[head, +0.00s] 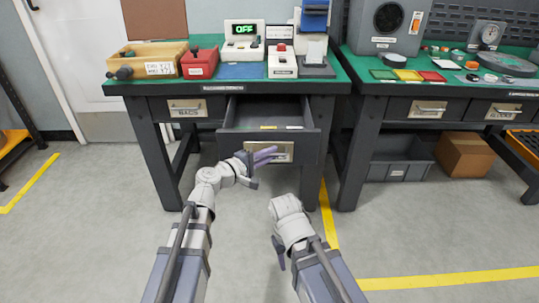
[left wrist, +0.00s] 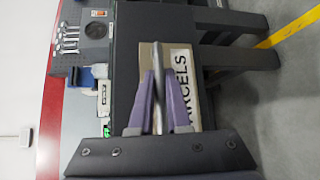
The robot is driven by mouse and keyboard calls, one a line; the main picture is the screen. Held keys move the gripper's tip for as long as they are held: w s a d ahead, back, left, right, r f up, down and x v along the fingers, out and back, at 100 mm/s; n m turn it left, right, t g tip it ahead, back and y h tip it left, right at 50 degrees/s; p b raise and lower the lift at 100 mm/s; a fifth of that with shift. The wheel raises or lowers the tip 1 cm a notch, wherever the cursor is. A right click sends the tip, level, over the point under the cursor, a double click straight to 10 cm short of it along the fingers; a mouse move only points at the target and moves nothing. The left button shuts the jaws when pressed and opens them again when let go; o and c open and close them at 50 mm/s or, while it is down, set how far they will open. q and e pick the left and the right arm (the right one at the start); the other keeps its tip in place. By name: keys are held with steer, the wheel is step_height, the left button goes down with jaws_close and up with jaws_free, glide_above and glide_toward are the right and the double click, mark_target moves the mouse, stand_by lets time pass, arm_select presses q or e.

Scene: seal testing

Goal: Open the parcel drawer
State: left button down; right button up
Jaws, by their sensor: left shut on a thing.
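The parcel drawer (head: 306,148) is the dark drawer under the left bench's middle right. It stands pulled out, with its inside showing from above. Its front has a pale plate lettered "PARCELS" (left wrist: 183,78) in the left wrist view and a bar handle (left wrist: 157,62). My left gripper (head: 268,155), with purple fingers, is at the drawer front and shut on this handle. In the left wrist view its fingers (left wrist: 160,105) lie on both sides of the bar. My right gripper (head: 280,252) hangs low in front of the bench, apart from the drawer; its fingers are mostly hidden.
The green-topped bench (head: 150,82) carries a wooden tray (head: 150,58), a red box (head: 200,64) and a device reading "OFF" (head: 243,42). Another closed drawer (head: 160,108) is at the left. A second bench (head: 440,85) stands right. The floor in front is clear.

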arm_select(q)
steer(key=c, duration=0.9)
jaws_free()
steer(key=p+v, duration=0.1)
steer(key=v, duration=0.6)
steer(key=shift+s+a, duration=0.25)
steer(key=shift+s, duration=0.05)
